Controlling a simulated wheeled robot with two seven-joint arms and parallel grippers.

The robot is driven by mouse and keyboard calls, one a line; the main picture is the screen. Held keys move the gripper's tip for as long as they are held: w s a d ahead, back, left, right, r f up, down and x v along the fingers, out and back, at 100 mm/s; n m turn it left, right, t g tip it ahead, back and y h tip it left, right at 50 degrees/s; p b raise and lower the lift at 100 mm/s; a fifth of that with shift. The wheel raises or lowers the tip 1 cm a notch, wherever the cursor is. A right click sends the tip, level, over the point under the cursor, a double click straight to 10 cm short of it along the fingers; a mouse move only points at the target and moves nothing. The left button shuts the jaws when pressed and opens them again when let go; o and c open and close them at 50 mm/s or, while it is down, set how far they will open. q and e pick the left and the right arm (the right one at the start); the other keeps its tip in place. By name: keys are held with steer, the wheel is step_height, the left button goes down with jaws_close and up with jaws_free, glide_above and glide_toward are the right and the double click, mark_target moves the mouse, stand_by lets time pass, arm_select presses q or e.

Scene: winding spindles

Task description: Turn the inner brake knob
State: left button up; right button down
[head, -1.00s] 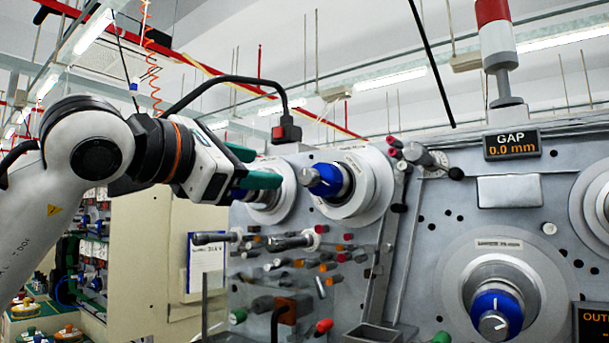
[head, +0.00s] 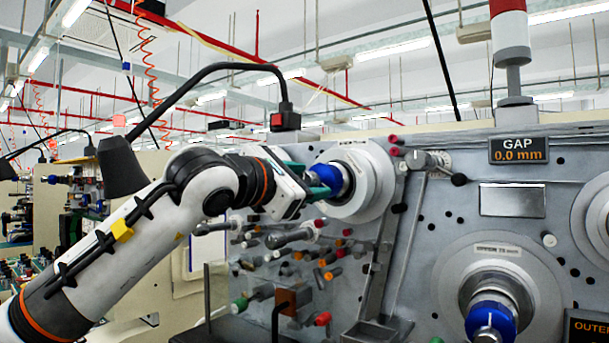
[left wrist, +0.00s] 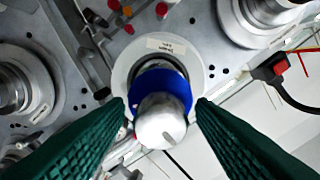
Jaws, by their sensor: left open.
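A blue brake knob (head: 329,175) sits on a pale round hub (head: 367,182) in the upper middle of the machine panel in the head view. My left gripper (head: 318,181) is at this knob and partly hides it. In the left wrist view the blue knob (left wrist: 178,90) has a silver front grip (left wrist: 160,122). My open green fingers (left wrist: 162,104) stand on either side of it. Whether they touch it I cannot tell. A second blue knob (head: 490,317) is on the lower right hub. My right gripper is not in view.
A black lamp arm with a red-marked box (head: 285,121) hangs above my left arm. Several coloured pegs and rollers (head: 295,240) stick out of the panel below the gripper. A GAP display (head: 518,150) reads 0.0 mm.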

arm_select(q)
steer(key=c, duration=1)
steer(key=shift+o, duration=0.2)
steer(key=m+b, duration=0.2)
steer(key=m, duration=0.1)
steer(key=shift+f, duration=0.1)
steer(key=m+b, duration=0.1)
steer(key=m, duration=1.4)
steer(key=shift+f+m, duration=0.1)
steer(key=shift+m, duration=0.2)
